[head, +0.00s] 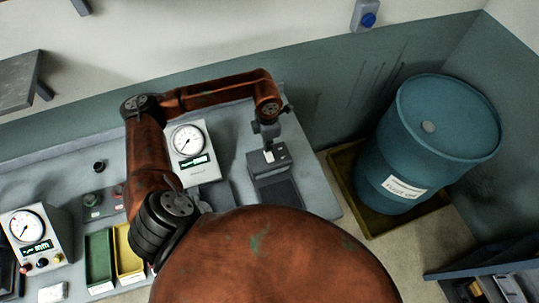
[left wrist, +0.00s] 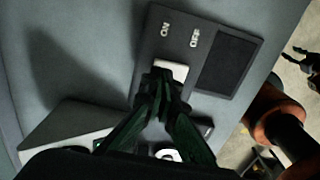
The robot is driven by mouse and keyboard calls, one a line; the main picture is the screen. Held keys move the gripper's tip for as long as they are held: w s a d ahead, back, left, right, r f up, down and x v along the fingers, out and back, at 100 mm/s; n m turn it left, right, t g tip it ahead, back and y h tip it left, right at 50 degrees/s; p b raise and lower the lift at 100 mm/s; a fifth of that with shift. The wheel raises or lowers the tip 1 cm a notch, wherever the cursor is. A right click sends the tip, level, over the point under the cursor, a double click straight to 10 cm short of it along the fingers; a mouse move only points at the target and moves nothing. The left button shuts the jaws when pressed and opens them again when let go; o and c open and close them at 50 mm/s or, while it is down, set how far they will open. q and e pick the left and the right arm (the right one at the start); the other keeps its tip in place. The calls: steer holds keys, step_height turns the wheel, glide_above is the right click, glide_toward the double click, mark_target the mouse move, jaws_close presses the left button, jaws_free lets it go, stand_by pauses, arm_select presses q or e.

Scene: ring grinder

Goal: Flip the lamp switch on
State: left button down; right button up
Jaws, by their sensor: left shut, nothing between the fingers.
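The lamp switch is a white rocker (left wrist: 172,70) on a dark plate (left wrist: 180,40) marked ON and OFF, seen close up in the left wrist view. In the head view the dark switch box (head: 283,160) sits near the right end of the bench. My left gripper (left wrist: 163,88) is shut and empty, with its fingertips right at the rocker's near edge. They seem to touch it and hide part of it. In the head view this gripper (head: 268,140) points down at the box. My right gripper (left wrist: 299,58) shows at the right edge of the left wrist view, its fingers apart.
A gauge box (head: 188,140) stands left of the switch box, and another gauge box (head: 40,235) stands farther left. Green (head: 99,255) and yellow (head: 128,255) trays lie on the grey bench (head: 328,205). A blue drum (head: 425,140) stands on the floor to the right.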

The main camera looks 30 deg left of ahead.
steer(key=shift+w, duration=0.35)
arm_select(q)
steer(key=shift+f+b, duration=1)
steer(key=shift+f, duration=0.1)
arm_select(e)
steer(key=shift+s+f, duration=0.1)
steer(key=shift+f, duration=0.85)
arm_select(q)
steer(key=shift+r+p, duration=1.45)
steer(key=shift+r, duration=2.1)
arm_select(e)
step_height(320, 180, up, 3)
steer(key=shift+f, duration=0.1)
